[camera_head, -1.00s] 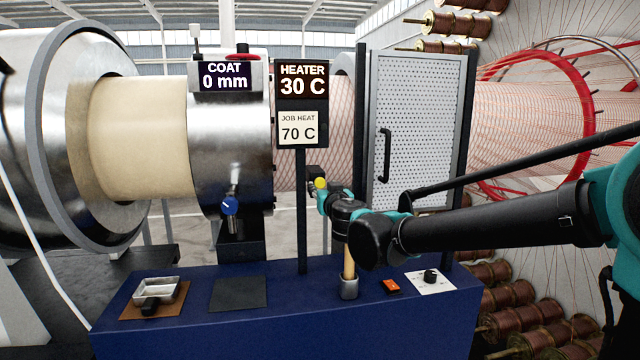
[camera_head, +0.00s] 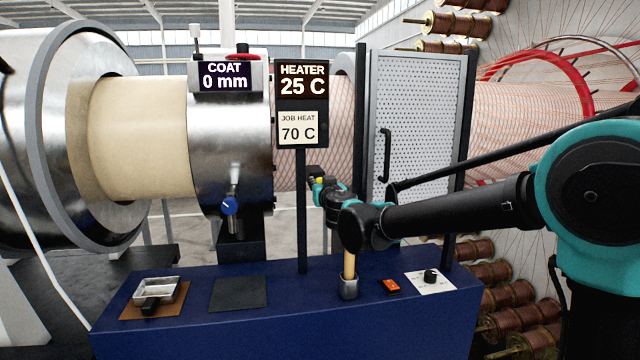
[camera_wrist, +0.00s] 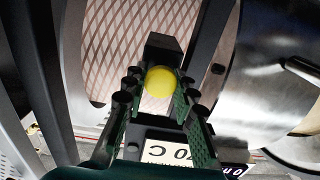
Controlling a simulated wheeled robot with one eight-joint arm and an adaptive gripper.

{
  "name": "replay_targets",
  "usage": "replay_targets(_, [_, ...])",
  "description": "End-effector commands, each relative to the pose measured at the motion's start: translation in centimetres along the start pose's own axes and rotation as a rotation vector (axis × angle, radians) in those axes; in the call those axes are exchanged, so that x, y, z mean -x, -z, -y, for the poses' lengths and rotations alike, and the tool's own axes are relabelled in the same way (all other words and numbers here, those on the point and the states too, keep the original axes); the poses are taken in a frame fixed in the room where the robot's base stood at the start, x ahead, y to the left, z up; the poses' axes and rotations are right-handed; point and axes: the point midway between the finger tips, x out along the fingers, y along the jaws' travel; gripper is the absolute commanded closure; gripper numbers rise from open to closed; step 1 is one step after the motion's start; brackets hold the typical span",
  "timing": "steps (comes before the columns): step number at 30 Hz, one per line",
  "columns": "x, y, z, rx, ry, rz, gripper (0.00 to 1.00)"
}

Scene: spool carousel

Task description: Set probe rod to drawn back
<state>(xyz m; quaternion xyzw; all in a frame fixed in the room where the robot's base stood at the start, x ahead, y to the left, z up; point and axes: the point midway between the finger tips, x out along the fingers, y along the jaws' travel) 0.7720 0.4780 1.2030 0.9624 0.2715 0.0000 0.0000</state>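The probe rod's round yellow knob (camera_wrist: 160,82) is in the middle of the wrist view, in front of a dark block (camera_wrist: 164,47). My gripper (camera_wrist: 160,92) has one finger on each side of the knob, close to it. I cannot tell whether the fingers press on it. In the head view my gripper (camera_head: 318,187) reaches just right of the signpost, where the knob is mostly hidden. The rod's shaft cannot be made out.
The HEATER sign (camera_head: 302,85) reads 25 C on its dark post. The mesh door (camera_head: 415,130) stands to the right. The blue bench (camera_head: 300,325) below holds a metal tray (camera_head: 157,290), a wooden-handled tool (camera_head: 348,285), an orange switch (camera_head: 390,286) and a dial (camera_head: 431,276).

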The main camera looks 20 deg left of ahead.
Motion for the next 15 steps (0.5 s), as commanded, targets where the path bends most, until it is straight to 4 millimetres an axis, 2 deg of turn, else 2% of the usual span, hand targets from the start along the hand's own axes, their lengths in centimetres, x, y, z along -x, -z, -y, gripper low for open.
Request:
replay_targets(1, [0.01,0.0,0.01,0.0,0.0,0.0,0.84])
replay_targets(5, [0.01,0.0,0.01,0.0,0.0,0.0,1.0])
replay_targets(15, [0.4,0.02,0.02,0.0,0.0,0.0,1.0])
